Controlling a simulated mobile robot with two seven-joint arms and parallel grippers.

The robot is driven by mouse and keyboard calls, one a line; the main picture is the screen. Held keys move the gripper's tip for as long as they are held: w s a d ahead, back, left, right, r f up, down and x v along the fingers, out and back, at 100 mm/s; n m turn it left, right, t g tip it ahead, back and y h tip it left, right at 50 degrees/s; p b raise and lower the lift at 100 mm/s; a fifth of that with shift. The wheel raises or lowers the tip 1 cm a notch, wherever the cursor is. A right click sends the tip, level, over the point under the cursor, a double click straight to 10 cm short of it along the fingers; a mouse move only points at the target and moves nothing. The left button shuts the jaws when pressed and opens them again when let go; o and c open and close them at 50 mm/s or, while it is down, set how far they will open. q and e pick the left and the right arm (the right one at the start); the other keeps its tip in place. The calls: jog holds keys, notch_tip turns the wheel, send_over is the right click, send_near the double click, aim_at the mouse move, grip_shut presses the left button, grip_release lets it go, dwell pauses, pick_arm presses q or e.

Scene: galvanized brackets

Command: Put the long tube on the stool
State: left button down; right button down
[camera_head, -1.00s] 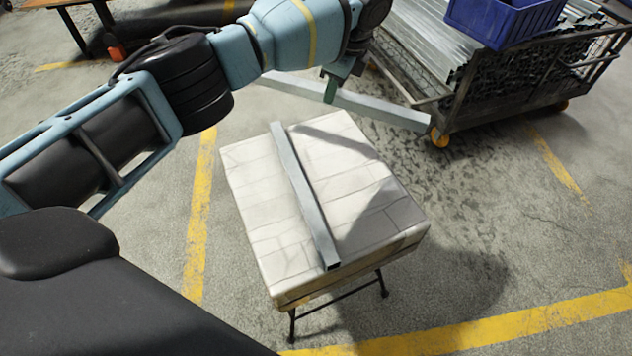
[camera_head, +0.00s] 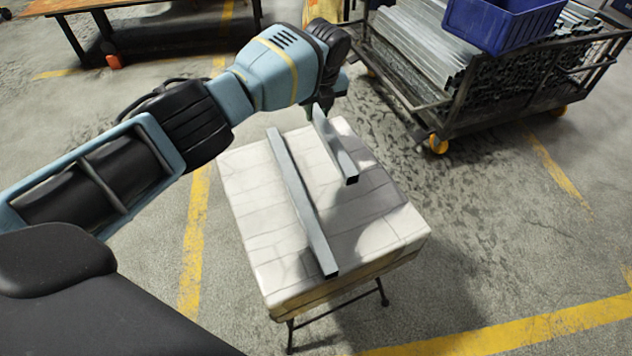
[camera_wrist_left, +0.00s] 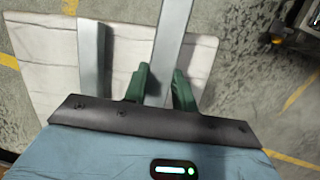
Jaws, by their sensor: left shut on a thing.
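The stool (camera_head: 255,235) has a square pale, tile-patterned top and thin dark legs; it stands in the middle of the head view. One grey square tube (camera_head: 302,205) lies along its top, left of centre; it also shows in the left wrist view (camera_wrist_left: 92,65). My left gripper (camera_head: 318,112) is over the stool's far edge, shut on a second grey tube (camera_head: 338,150). In the left wrist view the held tube (camera_wrist_left: 170,40) passes between the green fingers (camera_wrist_left: 160,82). It appears raised over the stool, roughly parallel to the lying tube. Its far part is hidden. My right gripper is out of view.
A dark wheeled cart (camera_head: 455,118) full of metal profiles stands at the upper right, with a blue bin (camera_head: 500,22) on it. A brown-topped table (camera_head: 90,5) is at the upper left. The stool top right of the lying tube has bare room. Yellow lines mark the floor.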

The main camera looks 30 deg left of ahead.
aim_at(318, 126)
pick_arm(q)
jog(key=shift+s+d+r+p, duration=0.2)
jog(key=shift+s+p, duration=0.15)
jog(key=shift+s, duration=0.05)
jog(key=s, duration=0.1)
jog(key=s+d+p, duration=0.2)
jog(key=shift+s+f, duration=0.2)
jog(key=shift+s, duration=0.05)
jog(key=s+d, duration=0.1)
jog(key=s, duration=0.2)
jog(key=s+d+p, duration=0.1)
jog(key=s+d, duration=0.1)
jog(key=s+d+f, duration=0.1)
jog(key=s+d, duration=0.1)
jog(key=s, duration=0.1)
jog(key=shift+s, duration=0.3)
jog(key=shift+s+d+f, duration=0.1)
jog(key=shift+s, duration=0.25)
jog(key=shift+s+d+b+x, duration=0.15)
jog(key=shift+b+x, duration=0.15)
jog(key=shift+x, duration=0.6)
jog(key=shift+s+d+b+x, duration=0.15)
jog(key=shift+b+x, duration=0.15)
jog(key=shift+x, duration=0.6)
jog(key=shift+f, duration=0.1)
